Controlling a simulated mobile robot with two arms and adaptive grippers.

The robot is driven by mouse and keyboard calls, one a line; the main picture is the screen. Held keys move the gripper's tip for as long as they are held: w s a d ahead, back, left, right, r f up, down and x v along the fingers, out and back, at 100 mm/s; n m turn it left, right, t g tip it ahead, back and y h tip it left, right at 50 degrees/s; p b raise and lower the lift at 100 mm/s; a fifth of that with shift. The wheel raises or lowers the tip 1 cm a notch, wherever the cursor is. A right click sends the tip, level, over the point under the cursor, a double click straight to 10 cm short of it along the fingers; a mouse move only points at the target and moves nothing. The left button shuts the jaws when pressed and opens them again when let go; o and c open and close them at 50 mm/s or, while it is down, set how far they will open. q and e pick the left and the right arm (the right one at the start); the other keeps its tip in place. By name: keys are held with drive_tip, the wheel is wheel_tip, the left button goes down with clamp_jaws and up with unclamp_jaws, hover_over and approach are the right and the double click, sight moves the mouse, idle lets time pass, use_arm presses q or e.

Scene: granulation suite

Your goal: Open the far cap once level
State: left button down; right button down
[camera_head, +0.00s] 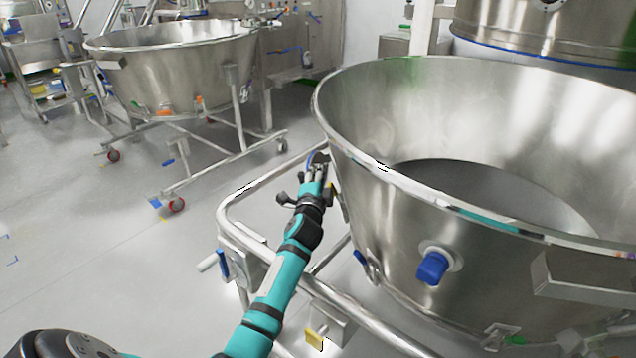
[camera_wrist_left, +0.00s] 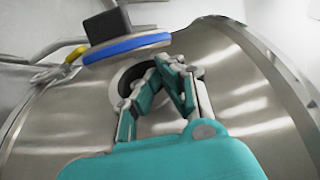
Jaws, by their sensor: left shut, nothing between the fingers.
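The big steel bowl (camera_head: 400,225) fills the right of the head view. Its far cap (camera_head: 312,157) is on the far left side of the wall, partly hidden by my left gripper (camera_head: 319,172). In the left wrist view the cap (camera_wrist_left: 125,47) is a blue-rimmed disc with a dark block on it. It stands tilted off the wall, and a dark round port (camera_wrist_left: 133,76) shows below it. My left gripper (camera_wrist_left: 170,66) is shut and empty, its fingertips in front of the port beside the cap; I cannot tell whether they touch. My right gripper is not in view.
A nearer blue cap (camera_head: 432,268) sits on the bowl's front wall. A tubular steel frame (camera_head: 245,190) runs around the bowl, under my left arm. A second wheeled bowl (camera_head: 175,65) stands at the back left. The floor (camera_head: 70,200) between is clear.

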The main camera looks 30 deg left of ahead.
sight(300, 173)
use_arm(q)
drive_tip(key=shift+w, duration=0.15)
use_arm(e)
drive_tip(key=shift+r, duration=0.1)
use_arm(q)
drive_tip(key=shift+a, duration=0.2)
